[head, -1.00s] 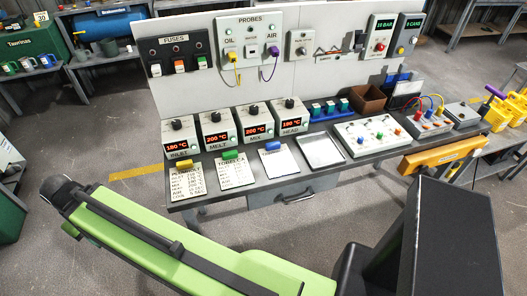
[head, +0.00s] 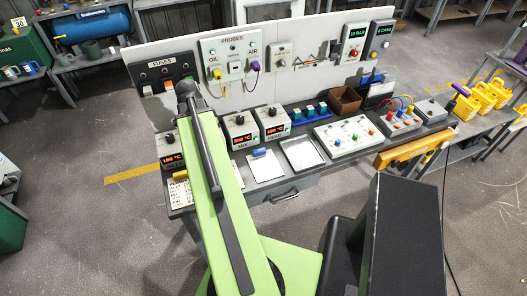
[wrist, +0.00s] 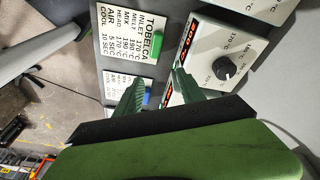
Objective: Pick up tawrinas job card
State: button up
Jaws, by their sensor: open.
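Clipped cards lie on the dark bench top. One card (head: 179,194) with a yellow clip is at the left end; its writing is too small to read. The card with a blue clip (head: 266,167) lies further right. In the wrist view, the TOBELCA card (wrist: 124,34) with a green clip is at the upper left, and a blue-clipped card (wrist: 117,93) lies below it, partly behind a finger. My gripper (wrist: 158,75) is open and empty, its green fingers over the bench between the cards and a dial box. In the head view my arm hides the TOBELCA card.
Dial boxes (head: 240,131) stand behind the cards, with an upright panel (head: 300,80) behind them. A shallow tray (head: 301,154) and a button board (head: 350,133) lie to the right. An orange bar (head: 409,151) juts out at the front edge. A blue tank (head: 92,25) stands at the back left.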

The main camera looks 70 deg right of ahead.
jog(key=s+d+r+m+p, duration=0.25)
jog(key=s+d+m, duration=0.35)
jog(key=s, duration=0.5)
jog(key=b, duration=1.3)
send_over(259, 150)
jog(key=w+a, duration=0.1)
jog(key=a, duration=0.1)
jog(key=shift+n+g, duration=0.3)
jog(key=shift+n, duration=0.1)
notch_tip(259, 150, down, 11)
jog(key=shift+w+f, duration=0.1)
jog(key=b+x, duration=0.5)
jog(key=shift+d+f, duration=0.1)
jog(key=shift+d, duration=0.3)
jog(key=shift+r, duration=0.2)
grip_shut()
